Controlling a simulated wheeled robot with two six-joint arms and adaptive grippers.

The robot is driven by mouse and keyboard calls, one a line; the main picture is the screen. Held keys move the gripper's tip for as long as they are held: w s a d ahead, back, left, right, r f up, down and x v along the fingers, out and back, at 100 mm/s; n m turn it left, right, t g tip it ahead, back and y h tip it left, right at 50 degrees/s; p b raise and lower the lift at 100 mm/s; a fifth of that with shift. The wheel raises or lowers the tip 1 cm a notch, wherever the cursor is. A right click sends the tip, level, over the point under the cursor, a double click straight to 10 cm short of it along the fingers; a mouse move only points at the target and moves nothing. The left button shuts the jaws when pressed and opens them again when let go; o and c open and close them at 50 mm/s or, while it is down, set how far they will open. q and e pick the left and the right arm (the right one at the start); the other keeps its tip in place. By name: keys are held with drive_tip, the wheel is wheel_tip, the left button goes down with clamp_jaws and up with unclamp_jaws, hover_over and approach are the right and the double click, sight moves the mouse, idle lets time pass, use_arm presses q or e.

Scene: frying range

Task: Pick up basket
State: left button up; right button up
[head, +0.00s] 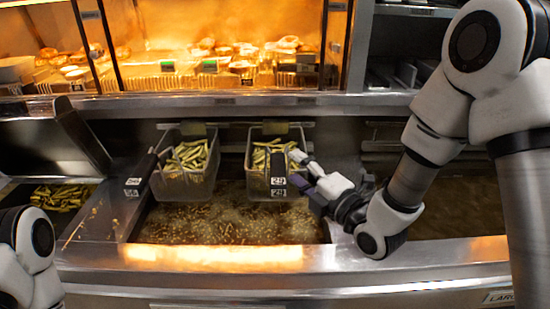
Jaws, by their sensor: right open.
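Two wire fry baskets hang side by side over the fryer oil. The left basket (182,188) holds fries, and its dark handle with a white label (134,182) leans out to its left. The right basket (258,184) also holds fries, and its dark handle (278,172) with a "29" label points toward me. My right gripper (306,174) is open at the right side of the right basket, close to its handle. I cannot tell whether it touches the handle. Only links of my left arm show at the lower left; its gripper is out of view.
Bubbling oil (228,224) fills the vat below the baskets. A steel front ledge (220,256) runs along the near side. A tray of fries (62,197) lies at the left. A heated display shelf (215,80) with food stands behind.

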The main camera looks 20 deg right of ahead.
sight(284, 161)
drive_tip(key=x, duration=0.2)
drive_tip(key=f+p+x, duration=0.1)
drive_tip(key=x, duration=0.3)
drive_tip(key=shift+w+d+f, duration=0.15)
drive_tip(key=shift+d, duration=0.1)
drive_tip(key=shift+s+r, duration=0.45)
drive_tip(key=shift+s, duration=0.3)
drive_tip(key=c, duration=0.9)
clamp_jaws()
use_arm(q)
wheel_tip(284, 161, up, 2)
drive_tip(key=shift+r, duration=0.1)
use_arm(e)
drive_tip(key=shift+w, duration=0.15)
use_arm(q)
drive_tip(key=shift+p, duration=0.3)
